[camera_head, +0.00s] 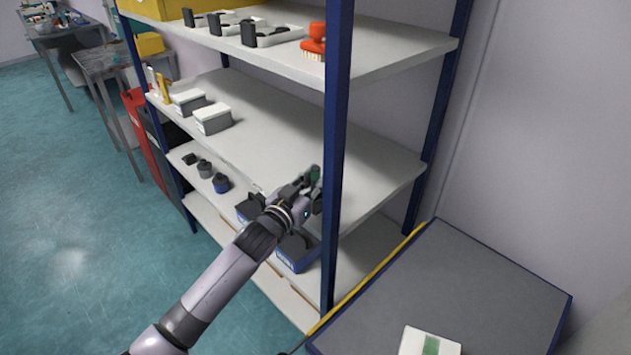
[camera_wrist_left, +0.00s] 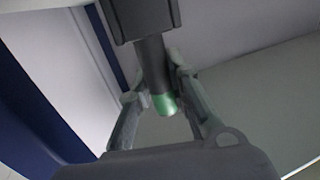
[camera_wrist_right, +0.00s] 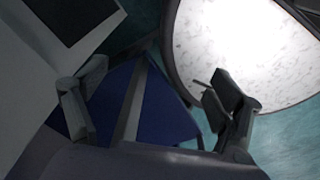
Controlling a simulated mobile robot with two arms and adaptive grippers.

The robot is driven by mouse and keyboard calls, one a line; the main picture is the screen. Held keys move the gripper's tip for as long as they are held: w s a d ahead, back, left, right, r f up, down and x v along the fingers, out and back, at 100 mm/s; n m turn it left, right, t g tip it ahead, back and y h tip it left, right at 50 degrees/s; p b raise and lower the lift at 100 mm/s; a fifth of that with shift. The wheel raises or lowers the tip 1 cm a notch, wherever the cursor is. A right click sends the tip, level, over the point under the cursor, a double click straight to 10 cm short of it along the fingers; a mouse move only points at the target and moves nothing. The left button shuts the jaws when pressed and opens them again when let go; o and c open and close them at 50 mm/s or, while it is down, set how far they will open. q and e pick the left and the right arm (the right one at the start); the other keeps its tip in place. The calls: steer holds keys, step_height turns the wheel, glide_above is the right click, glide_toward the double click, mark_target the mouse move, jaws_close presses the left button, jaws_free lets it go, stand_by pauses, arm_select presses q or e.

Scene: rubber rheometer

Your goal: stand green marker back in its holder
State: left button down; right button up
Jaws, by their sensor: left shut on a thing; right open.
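My left gripper (camera_head: 308,184) reaches to the shelf rack, just left of its near blue post. In the left wrist view its fingers (camera_wrist_left: 160,95) are shut on the green marker (camera_wrist_left: 156,62), a dark cylinder with a green end. The other end of the marker meets a wider dark block (camera_wrist_left: 140,18); I cannot tell whether this block is the holder or whether the marker is seated in it. The marker's green part shows small in the head view (camera_head: 315,174). My right gripper (camera_wrist_right: 155,100) is open and empty; it is outside the head view.
The blue post (camera_head: 337,150) stands close beside my left gripper. The middle shelf (camera_head: 270,130) holds white-lidded boxes (camera_head: 212,118) at its left end and is otherwise mostly bare. Blue bins (camera_head: 297,252) sit below. A grey-topped surface (camera_head: 450,290) stands at right.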

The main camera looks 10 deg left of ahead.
arm_select(q)
steer(key=shift+f, duration=0.5)
arm_select(e)
steer(key=shift+w, duration=0.1)
arm_select(q)
steer(key=shift+f, duration=0.1)
arm_select(e)
steer(key=shift+a, duration=0.1)
arm_select(q)
steer(key=c, duration=1.5)
jaws_free()
arm_select(e)
steer(key=shift+a, duration=0.25)
